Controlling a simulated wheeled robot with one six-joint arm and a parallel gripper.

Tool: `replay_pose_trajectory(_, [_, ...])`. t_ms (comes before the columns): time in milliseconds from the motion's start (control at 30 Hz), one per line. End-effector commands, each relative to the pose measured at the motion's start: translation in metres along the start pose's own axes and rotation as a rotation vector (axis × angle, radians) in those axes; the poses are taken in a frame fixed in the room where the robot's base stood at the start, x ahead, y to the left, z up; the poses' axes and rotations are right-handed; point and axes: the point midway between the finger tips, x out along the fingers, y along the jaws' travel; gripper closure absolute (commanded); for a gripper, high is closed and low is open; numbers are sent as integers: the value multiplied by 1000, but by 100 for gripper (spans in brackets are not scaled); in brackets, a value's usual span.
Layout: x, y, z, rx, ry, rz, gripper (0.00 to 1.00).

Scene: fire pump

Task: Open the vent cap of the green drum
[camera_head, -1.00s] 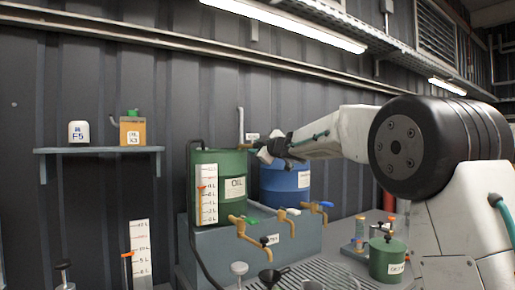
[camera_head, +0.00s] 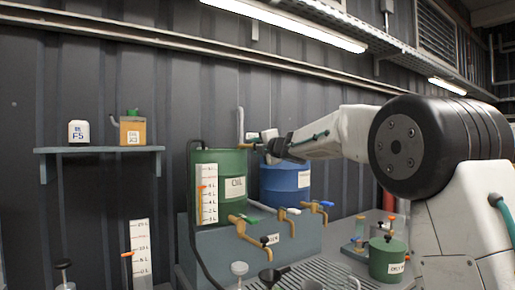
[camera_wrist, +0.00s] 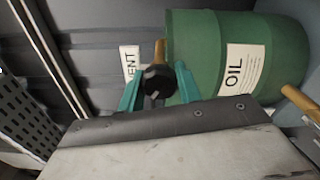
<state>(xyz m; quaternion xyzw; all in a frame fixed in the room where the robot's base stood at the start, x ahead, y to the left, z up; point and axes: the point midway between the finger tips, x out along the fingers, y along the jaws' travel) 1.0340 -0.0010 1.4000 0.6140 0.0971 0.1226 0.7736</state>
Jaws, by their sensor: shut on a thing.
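The green drum (camera_head: 207,163) marked OIL stands on a grey stand, left of a blue drum. It also fills the upper right of the wrist view (camera_wrist: 205,45). In the wrist view my gripper (camera_wrist: 156,88) has its teal fingers on both sides of a round black cap (camera_wrist: 157,80) and is shut on it. The cap is beside the drum's edge, in front of a tan pipe (camera_wrist: 160,50) and a partly hidden VENT label (camera_wrist: 129,62). In the head view my gripper (camera_head: 268,148) is behind the green drum's top right; the cap cannot be made out there.
The blue drum (camera_head: 285,185) stands close beside the green one. Brass taps (camera_head: 247,228) stick out in front of the stand (camera_head: 225,258). A wall shelf (camera_head: 100,150) is at left. A small green canister (camera_head: 387,262) stands on the bench at right.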

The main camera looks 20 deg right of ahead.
Motion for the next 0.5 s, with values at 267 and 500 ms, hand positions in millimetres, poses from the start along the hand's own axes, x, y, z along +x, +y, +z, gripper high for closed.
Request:
replay_pose_trajectory(267, [0, -3, -1, -262, 2, -3, 89])
replay_pose_trajectory(500, [0, -3, 0, -489, 2, -4, 89])
